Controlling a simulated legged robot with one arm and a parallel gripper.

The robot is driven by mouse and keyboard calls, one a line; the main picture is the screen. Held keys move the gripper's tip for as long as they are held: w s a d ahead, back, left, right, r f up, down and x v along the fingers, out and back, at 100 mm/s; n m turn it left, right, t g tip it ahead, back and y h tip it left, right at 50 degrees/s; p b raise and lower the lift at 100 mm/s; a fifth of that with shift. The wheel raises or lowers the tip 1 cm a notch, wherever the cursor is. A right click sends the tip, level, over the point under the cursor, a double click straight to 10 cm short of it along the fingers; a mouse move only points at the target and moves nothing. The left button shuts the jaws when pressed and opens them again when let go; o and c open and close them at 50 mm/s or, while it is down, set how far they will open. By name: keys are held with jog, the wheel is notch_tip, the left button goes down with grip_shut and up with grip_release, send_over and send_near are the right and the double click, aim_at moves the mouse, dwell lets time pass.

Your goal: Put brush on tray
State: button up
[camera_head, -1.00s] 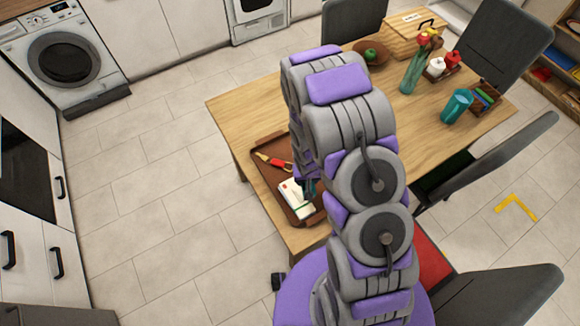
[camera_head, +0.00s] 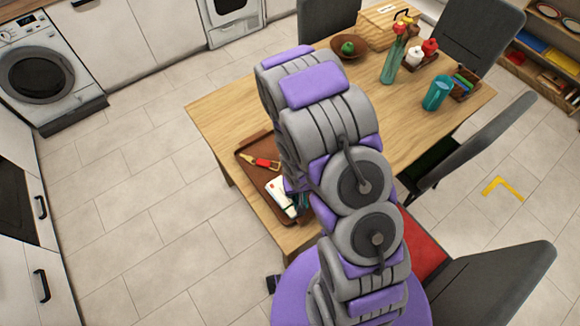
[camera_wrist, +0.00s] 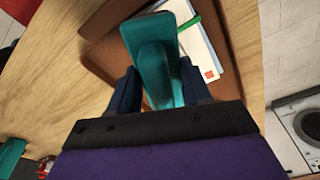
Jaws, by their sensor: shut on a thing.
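My gripper (camera_wrist: 160,90) is shut on a teal brush (camera_wrist: 153,55), which lies between the two dark fingers in the wrist view. In the head view my arm hides most of the gripper and brush. The brown tray (camera_head: 254,178) lies at the near left end of the wooden table; it also shows in the wrist view (camera_wrist: 101,58), behind the brush. The brush overlaps the tray there; I cannot tell whether it touches it.
On the tray lie a white flat item (camera_head: 281,196) and a red-and-yellow item (camera_head: 262,162). Chairs stand around the table.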

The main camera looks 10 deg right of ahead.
jog(key=b, duration=0.3)
jog(key=shift+w+d+f, duration=0.15)
jog(key=shift+w+f, duration=0.05)
jog(key=shift+w, duration=0.15)
jog(key=shift+b, duration=0.4)
jog(key=shift+w, duration=0.2)
jog(key=w, duration=0.4)
jog(key=w+b, duration=0.1)
jog(key=w, duration=0.3)
jog(key=w+d+f, duration=0.1)
jog(key=w, duration=0.3)
jog(key=shift+w, duration=0.35)
notch_tip(320, 180, down, 4)
jog(key=shift+w+r+b, duration=0.15)
jog(key=shift+r+b, duration=0.1)
jog(key=shift+b, duration=0.55)
jog(key=shift+r, duration=0.1)
jog(key=o, duration=1.1)
